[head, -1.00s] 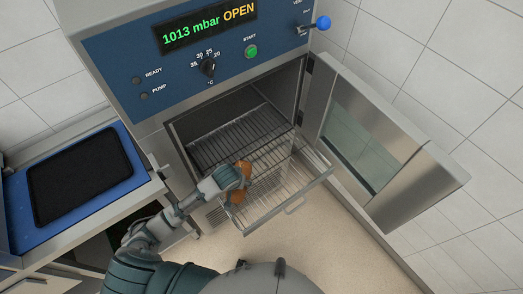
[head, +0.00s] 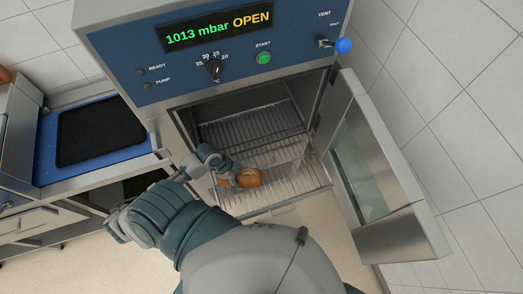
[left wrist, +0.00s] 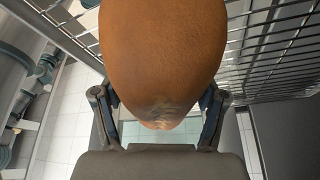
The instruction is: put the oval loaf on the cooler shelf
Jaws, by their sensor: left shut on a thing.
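The oval loaf (head: 249,177) is brown and sits at the front of the cooler's wire shelf (head: 290,180) in the head view. My left gripper (head: 232,178) is shut on the loaf from its left side. In the left wrist view the loaf (left wrist: 163,50) fills the middle between the two fingers (left wrist: 160,110), with shelf wires (left wrist: 275,50) close beside it. Whether the loaf touches the wires or hangs just above them I cannot tell. My right gripper is not in view.
The cooler door (head: 385,180) stands open at the right. The panel (head: 215,45) above reads 1013 mbar OPEN. A blue surface with a black mat (head: 100,130) is on the left. The rear of the shelf looks empty.

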